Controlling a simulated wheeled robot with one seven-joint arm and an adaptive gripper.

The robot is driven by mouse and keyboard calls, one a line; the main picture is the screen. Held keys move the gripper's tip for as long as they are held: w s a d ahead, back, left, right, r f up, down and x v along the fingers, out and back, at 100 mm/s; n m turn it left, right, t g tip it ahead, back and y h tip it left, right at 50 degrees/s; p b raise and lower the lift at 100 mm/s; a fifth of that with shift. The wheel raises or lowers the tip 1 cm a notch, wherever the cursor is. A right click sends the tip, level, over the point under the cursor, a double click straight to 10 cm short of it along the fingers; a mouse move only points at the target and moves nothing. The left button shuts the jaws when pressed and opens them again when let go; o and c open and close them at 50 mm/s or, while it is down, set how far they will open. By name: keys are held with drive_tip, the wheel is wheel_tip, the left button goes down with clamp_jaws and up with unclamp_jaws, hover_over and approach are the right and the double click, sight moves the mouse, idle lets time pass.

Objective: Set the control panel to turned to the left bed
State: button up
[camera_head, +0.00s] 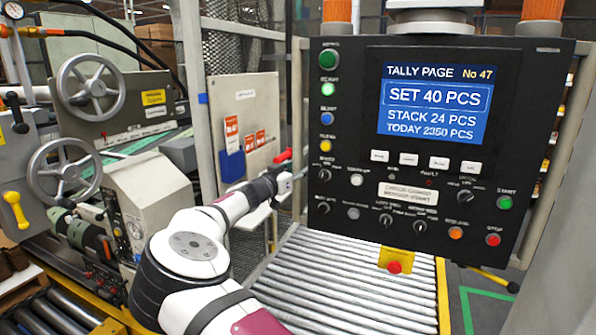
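The black control panel (350,120) hangs at the right of the head view. Its lit blue screen (435,104) reads "TALLY PAGE No 47, SET 40 PCS, STACK 24 PCS, TODAY 2350 PCS". Several black selector knobs sit below, including ones at the left edge (324,175), the bottom middle (386,220) and the right (465,196). Their labels are too small to read, so I cannot tell which is for the bed. My gripper (296,174) is beside the panel's lower left edge, near the left-edge knobs. Its fingers are too small to tell open from shut.
The panel also carries coloured buttons, among them a green one (504,202) and a red one (493,239). A roller conveyor (340,285) runs beneath it. A grey post (299,120) stands beside its left edge. Machines with handwheels (90,87) fill the left.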

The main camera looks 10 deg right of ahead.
clamp_jaws()
drive_tip(key=shift+w, duration=0.15)
drive_tip(key=w+b, duration=0.1)
drive_tip(key=b, duration=0.2)
drive_tip(key=shift+w+d+f+m+g+h, duration=0.1)
drive_tip(key=shift+w+d+m+g+h, duration=0.2)
drive_tip(key=shift+w+d, duration=0.1)
drive_tip(key=w+d+g+b, duration=0.1)
drive_tip(key=w+d+b, duration=0.5)
drive_tip(key=b, duration=0.4)
drive_tip(key=shift+w+r+m+h+b, duration=0.2)
drive_tip(key=shift+w+m+h+b, duration=0.2)
drive_tip(key=shift+w, duration=0.1)
